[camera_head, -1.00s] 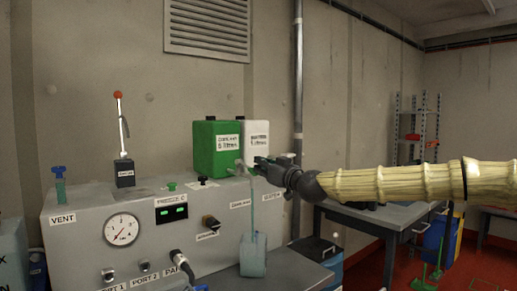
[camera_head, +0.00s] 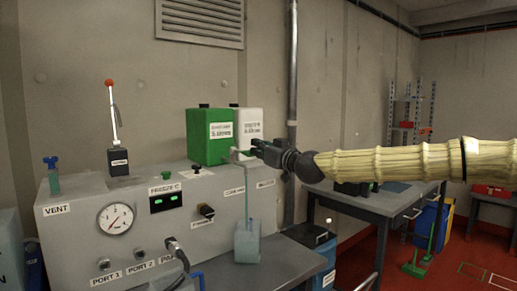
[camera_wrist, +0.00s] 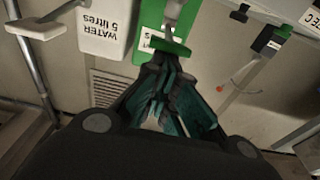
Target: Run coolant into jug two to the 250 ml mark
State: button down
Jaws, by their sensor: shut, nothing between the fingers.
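The green coolant container (camera_head: 207,128) stands on the grey cabinet, with a tap low on its front. A thin bluish stream (camera_head: 248,195) runs from the tap spout (camera_head: 238,154) down into a translucent blue-green jug (camera_head: 247,243). The jug stands upright on a grey ledge; its marks and liquid level are too small to read. My gripper (camera_head: 255,147) is shut and empty, right beside the tap. In the wrist view its fingers (camera_wrist: 165,62) lie just below the green tap part (camera_wrist: 170,48); I cannot tell whether they touch. The jug is not seen in the wrist view.
A white water container (camera_head: 250,127) stands right of the green one and shows in the wrist view (camera_wrist: 108,32). The cabinet carries a gauge (camera_head: 115,218), a lever (camera_head: 114,130), knobs and a cable. A workbench (camera_head: 375,203) stands behind my arm.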

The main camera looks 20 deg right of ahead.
jog(key=r+b+v, duration=0.1)
jog(key=v, duration=0.9)
jog(key=shift+s+b, duration=0.3)
jog(key=shift+f, duration=0.1)
